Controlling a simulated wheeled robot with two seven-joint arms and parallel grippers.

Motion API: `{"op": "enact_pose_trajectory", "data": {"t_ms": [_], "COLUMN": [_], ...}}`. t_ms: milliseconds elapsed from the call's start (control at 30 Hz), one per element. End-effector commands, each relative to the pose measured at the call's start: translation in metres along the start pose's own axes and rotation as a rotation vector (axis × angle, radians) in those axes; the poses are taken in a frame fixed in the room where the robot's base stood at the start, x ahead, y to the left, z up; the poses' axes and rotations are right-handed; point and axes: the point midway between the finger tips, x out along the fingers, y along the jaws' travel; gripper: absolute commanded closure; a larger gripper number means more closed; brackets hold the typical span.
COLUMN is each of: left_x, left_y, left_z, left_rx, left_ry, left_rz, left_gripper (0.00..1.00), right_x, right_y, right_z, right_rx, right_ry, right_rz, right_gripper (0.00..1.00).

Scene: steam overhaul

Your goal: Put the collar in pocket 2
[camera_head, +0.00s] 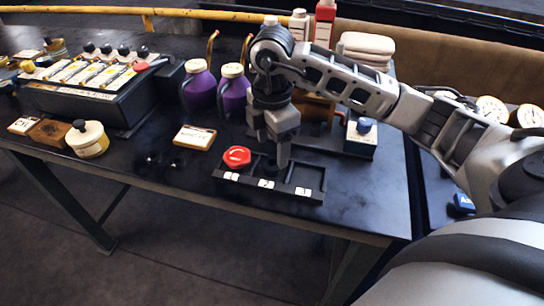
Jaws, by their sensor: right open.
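A black tray (290,197) with three pockets in a row stands near the table's front edge, with white number labels on its front. A red round part (237,156) sits in the left pocket. My right gripper (273,158) is open, pointing down over the middle pocket, whose label (266,184) looks like a 2. Something dark shows low between its fingers, but I cannot tell whether it is the collar or the pocket itself. The right pocket looks empty. My left gripper is not in view.
Two purple jugs (200,88) stand behind the tray. A white-labelled card (194,137) lies to its left. Small dark round pieces (153,158) lie further left, near a cream pot (87,139) and a lever box (90,95). A blue-knobbed block (361,138) stands at the right.

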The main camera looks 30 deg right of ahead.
Motion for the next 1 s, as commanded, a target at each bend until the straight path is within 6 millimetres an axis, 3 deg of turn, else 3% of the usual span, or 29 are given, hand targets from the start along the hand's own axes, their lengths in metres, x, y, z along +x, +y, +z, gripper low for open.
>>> {"op": "enact_pose_trajectory", "data": {"t_ms": [100,333,500,1000], "left_x": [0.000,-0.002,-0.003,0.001], "left_y": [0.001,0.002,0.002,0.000], "left_z": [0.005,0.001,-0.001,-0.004], "left_rx": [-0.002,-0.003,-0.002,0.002], "left_ry": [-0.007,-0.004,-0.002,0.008], "left_rz": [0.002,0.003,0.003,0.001], "left_gripper": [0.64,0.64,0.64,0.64], "right_x": [-0.027,-0.066,-0.074,-0.074], "right_y": [0.001,0.001,0.000,0.000], "right_z": [0.000,0.000,0.000,0.000], "right_rx": [-0.001,-0.001,-0.002,-0.002], "right_ry": [0.001,-0.001,-0.001,0.000], "right_rz": [0.006,0.003,-0.001,-0.001], "right_gripper": [0.36,0.36,0.36,0.36]}}
